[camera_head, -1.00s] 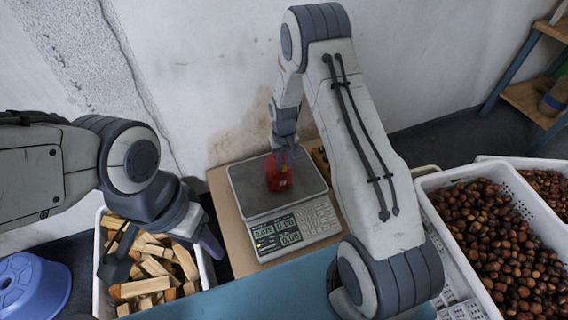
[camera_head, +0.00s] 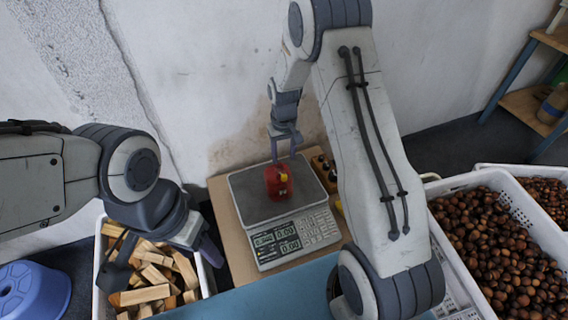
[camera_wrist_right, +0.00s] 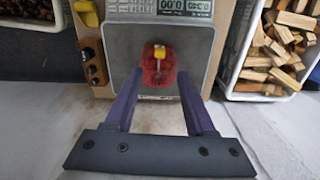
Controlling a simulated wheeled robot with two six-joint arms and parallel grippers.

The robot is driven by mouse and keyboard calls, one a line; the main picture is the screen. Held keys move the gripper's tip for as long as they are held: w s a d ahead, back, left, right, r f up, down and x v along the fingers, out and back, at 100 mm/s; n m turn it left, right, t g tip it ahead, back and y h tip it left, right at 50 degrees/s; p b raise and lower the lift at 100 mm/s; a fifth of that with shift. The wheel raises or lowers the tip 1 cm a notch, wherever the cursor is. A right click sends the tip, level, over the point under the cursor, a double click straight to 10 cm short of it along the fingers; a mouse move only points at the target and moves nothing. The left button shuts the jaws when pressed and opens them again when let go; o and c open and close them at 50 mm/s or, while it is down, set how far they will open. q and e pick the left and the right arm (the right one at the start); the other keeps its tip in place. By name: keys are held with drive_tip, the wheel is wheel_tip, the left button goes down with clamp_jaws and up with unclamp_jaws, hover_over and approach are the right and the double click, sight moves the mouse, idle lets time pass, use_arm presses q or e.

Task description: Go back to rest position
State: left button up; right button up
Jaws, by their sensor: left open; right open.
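My right gripper (camera_head: 286,146) is open and empty above the back edge of the scale. In the right wrist view its two purple fingers (camera_wrist_right: 160,104) point toward a red net bag (camera_wrist_right: 158,66) with a yellow top, with a gap between them and the bag. The red bag (camera_head: 278,182) sits upright on the grey plate of the digital scale (camera_head: 250,204). My left gripper (camera_head: 160,262) is open over the crate of wood pieces at the lower left, and its fingers hold nothing that I can see.
A white crate of wood pieces (camera_head: 205,284) stands left of the scale. White crates of chestnuts (camera_head: 455,184) stand at the right. A blue stool (camera_head: 38,290) is at the lower left. A wall rises close behind the scale. A wooden block with dark knobs (camera_wrist_right: 92,62) lies beside the scale.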

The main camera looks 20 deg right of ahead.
drive_tip(key=shift+r, duration=1)
drive_tip(key=s+a+r+n, duration=0.4)
drive_tip(key=s+a+r, duration=0.9)
drive_tip(key=a, duration=0.1)
drive_tip(key=s+a+r+n+y, duration=0.1)
drive_tip(key=s+r+n, duration=0.1)
drive_tip(key=s, duration=0.7)
drive_tip(key=s+a+r+n, duration=0.1)
drive_tip(key=s+r+n, duration=0.1)
drive_tip(key=s, duration=0.7)
wheel_tip(320, 180, up, 13)
drive_tip(key=p, duration=1.3)
drive_tip(key=shift+w+d+m, duration=0.2)
drive_tip(key=shift+w+m, duration=0.1)
drive_tip(key=shift+w, duration=0.1)
